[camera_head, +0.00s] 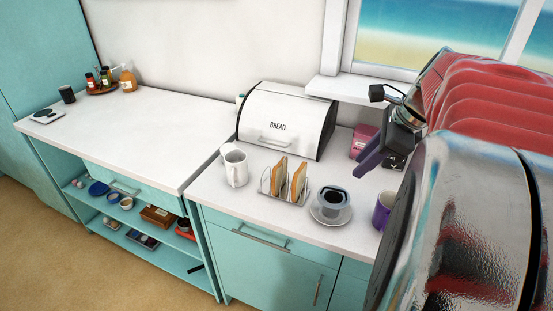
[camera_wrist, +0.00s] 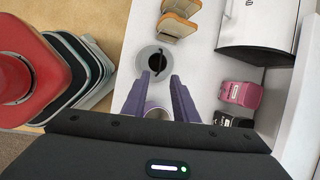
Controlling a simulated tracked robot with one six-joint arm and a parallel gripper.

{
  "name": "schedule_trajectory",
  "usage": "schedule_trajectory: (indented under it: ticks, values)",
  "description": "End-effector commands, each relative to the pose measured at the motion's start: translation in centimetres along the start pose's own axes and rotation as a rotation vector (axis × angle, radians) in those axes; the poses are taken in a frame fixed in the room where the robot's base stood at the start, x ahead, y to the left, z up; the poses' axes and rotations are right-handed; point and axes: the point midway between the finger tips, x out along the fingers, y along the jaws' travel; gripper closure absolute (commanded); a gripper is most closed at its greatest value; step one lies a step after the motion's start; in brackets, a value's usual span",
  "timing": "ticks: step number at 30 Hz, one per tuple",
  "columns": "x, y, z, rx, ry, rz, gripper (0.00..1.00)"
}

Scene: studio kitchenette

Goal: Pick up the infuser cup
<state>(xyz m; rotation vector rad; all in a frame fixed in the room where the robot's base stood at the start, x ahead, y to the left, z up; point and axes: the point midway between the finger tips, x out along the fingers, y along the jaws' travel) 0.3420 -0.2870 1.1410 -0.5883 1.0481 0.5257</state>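A grey cup with a dark inside (camera_head: 333,198) stands on a pale saucer (camera_head: 327,221) on the counter; it also shows in the wrist view (camera_wrist: 156,61). A purple mug (camera_head: 382,212) stands to its right, partly hidden; its rim shows low between the fingers in the wrist view (camera_wrist: 157,112). I cannot tell for sure which is the infuser cup; the grey one seems likeliest. My gripper (camera_head: 368,164) is open and empty above the counter, its purple fingers (camera_wrist: 158,88) apart in the wrist view.
A toast rack (camera_head: 285,196) with toast stands left of the grey cup. A white bread bin (camera_head: 285,118) is behind it. A pink box (camera_head: 362,140) and a black item (camera_wrist: 231,120) lie right of the fingers in the wrist view. The left counter (camera_head: 130,130) is mostly clear.

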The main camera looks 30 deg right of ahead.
Motion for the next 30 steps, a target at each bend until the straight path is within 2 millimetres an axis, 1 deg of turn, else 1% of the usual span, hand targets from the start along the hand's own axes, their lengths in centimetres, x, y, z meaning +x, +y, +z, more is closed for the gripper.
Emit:
schedule_trajectory:
  ticks: [1, 9, 13, 17, 26, 30]
  values:
    - [0.8, 0.1, 0.0, 0.0, -0.001, 0.004, 0.74]
    - [5.0, 0.1, 0.0, 0.0, -0.001, 0.004, 0.74]
    - [6.5, 0.1, 0.1, -0.001, -0.001, 0.003, 0.74]
    - [7.2, 0.0, 0.0, 0.0, 0.0, 0.001, 0.74]
    - [7.2, 0.0, 0.0, 0.001, 0.0, 0.0, 0.74]
    - [8.1, 0.0, 0.1, 0.001, 0.0, 0.002, 0.74]
